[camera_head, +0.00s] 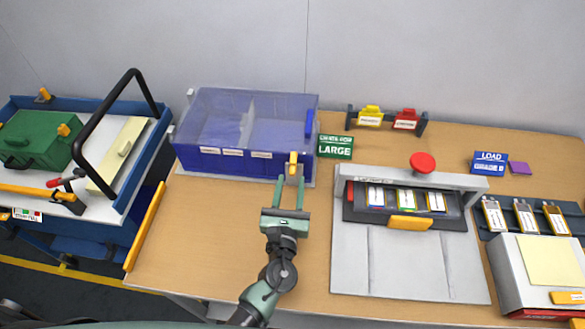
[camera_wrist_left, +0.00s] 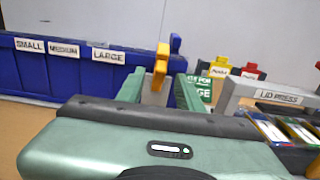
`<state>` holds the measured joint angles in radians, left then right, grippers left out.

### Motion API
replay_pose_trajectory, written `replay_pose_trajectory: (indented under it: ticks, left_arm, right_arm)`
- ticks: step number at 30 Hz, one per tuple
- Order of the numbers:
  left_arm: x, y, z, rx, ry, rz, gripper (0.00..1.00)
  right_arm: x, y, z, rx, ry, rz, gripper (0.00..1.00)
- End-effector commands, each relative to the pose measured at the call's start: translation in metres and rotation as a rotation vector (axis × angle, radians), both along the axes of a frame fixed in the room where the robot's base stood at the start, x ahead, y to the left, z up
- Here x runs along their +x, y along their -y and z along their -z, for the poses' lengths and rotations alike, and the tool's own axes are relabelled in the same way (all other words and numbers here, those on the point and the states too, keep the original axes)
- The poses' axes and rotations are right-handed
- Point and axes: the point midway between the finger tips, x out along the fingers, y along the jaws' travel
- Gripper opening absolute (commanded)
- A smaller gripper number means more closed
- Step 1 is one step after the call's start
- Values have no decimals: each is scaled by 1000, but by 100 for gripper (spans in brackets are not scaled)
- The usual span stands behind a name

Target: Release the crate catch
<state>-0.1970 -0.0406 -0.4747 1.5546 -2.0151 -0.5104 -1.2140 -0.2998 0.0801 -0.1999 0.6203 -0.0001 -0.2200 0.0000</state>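The blue crate (camera_head: 225,163) has a clear lid and stands at the back of the table; its front carries SMALL, MEDIUM and LARGE labels, readable in the left wrist view (camera_wrist_left: 60,72). The orange catch (camera_head: 293,158) is upright at the crate's front right corner, on a grey mount. It also shows in the left wrist view (camera_wrist_left: 160,62). My left gripper (camera_head: 291,183) is open in front of the catch. In the left wrist view, its green fingers (camera_wrist_left: 158,90) stand on either side of the catch, with gaps visible. My right gripper is not in view.
A green LARGE sign (camera_head: 335,147) stands just right of the catch. The grey lid press (camera_head: 410,180) with a red knob is further right. A blue cart (camera_head: 130,190) with a black handle adjoins the table's left side. Table in front of the crate is clear.

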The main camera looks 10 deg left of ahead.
Motion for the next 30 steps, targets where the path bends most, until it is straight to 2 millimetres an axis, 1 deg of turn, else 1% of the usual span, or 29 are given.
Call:
replay_pose_trajectory:
  ticks: [1,3,7,11,18,19,22,23,30]
  left_arm:
    - [10,0,-3,0,2,-1,36]
    - [21,0,-3,-1,2,0,36]
    - [35,0,-1,0,0,0,36]
    - [41,0,-1,-2,0,0,36]
    - [42,0,0,-3,0,0,36]
    - [42,0,0,-3,0,0,31]
    - [42,0,0,-3,0,0,3]
    - [42,0,0,-3,0,0,0]
    - [42,0,0,-3,0,0,0]
  right_arm:
    - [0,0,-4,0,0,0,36]
    - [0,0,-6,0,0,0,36]
    - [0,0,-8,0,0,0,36]
    - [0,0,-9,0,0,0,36]
    - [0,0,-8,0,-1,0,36]
    - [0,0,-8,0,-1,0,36]
    - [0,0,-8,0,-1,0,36]
    - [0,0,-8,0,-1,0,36]
    - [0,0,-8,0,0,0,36]
